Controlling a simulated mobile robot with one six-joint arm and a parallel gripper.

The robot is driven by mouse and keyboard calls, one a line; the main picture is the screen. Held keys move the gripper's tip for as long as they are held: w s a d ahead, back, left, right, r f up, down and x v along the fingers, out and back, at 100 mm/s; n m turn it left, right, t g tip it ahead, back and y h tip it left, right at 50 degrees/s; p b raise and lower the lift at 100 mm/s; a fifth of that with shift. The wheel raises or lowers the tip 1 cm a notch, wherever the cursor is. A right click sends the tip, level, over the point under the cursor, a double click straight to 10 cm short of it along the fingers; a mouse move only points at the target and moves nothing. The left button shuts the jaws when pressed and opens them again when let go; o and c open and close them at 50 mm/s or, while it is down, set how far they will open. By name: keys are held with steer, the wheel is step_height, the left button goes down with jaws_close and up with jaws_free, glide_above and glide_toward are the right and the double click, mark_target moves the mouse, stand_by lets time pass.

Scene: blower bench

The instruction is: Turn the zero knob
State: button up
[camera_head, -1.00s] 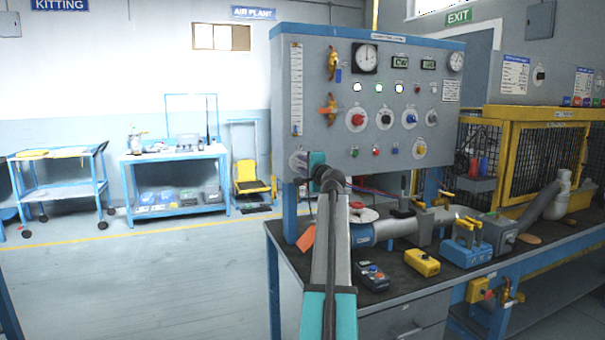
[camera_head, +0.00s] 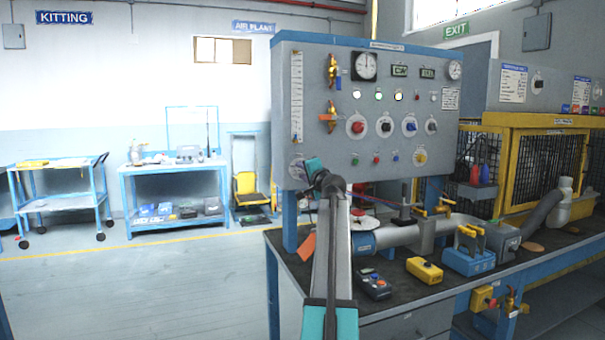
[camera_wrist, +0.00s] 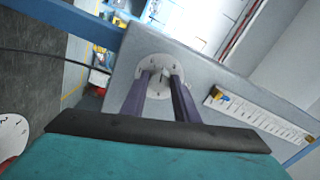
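The zero knob (camera_wrist: 161,78) sits on a round white dial (camera_wrist: 155,62) on the grey panel in the wrist view. In the head view the dial (camera_head: 297,164) shows at the panel's lower left, below the vertical scale, partly behind my wrist. My gripper (camera_wrist: 162,79) reaches the dial, with one dark purple finger on each side of the knob. The fingers stand apart with a narrow gap. Whether they press on the knob is too small to tell.
The panel (camera_head: 340,165) carries several other knobs, gauges, lamps and yellow valve handles close to my arm. Open floor lies to the left.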

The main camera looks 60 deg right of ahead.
steer(key=o, duration=0.4)
steer(key=shift+w, duration=0.1)
steer(key=shift+p+v, duration=0.4)
steer(key=shift+v, duration=6.5)
steer(key=shift+r, duration=0.1)
